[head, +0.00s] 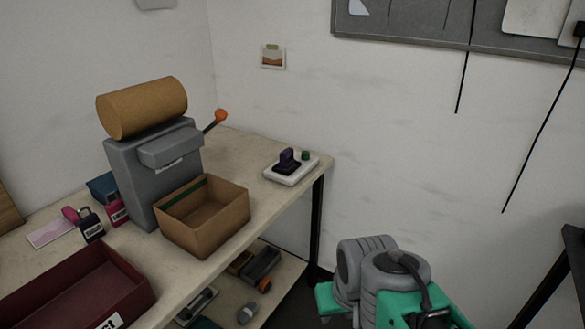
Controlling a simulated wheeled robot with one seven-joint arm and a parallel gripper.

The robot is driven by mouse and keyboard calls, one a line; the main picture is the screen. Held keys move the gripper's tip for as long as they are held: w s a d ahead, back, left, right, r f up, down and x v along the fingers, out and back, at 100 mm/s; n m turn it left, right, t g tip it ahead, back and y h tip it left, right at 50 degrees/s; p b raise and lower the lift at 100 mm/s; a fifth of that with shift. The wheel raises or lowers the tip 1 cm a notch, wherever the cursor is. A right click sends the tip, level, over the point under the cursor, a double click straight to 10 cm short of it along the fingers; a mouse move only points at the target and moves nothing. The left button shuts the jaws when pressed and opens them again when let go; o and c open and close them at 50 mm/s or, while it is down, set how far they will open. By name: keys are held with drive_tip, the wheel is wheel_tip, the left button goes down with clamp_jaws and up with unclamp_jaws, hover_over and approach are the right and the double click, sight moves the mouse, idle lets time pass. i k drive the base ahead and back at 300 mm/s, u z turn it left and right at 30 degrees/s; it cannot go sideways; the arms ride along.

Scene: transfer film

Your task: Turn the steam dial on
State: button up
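I cannot make out a steam dial for certain in the head view. A grey machine (150,180) stands on the table at the left, with a large tan roll (145,107) on top. A lever with an orange knob (221,115) sticks out from its right side, tilted up. No dial face shows on the visible sides of the machine. Grey and green parts at the bottom right look like my own arm. My gripper's fingers do not show.
An open cardboard box (232,220) stands in front of the machine. A dark red tray (130,290) is at the table's front left. Several items lie on the lower shelf (290,290).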

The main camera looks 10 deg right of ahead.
sight(305, 154)
drive_tip(key=z, duration=0.4)
drive_tip(key=i, duration=0.55)
drive_tip(key=z, duration=0.5)
drive_tip(key=i, duration=0.85)
drive_tip(key=u, duration=0.65)
drive_tip(key=i, duration=0.75)
drive_tip(key=u, duration=0.7)
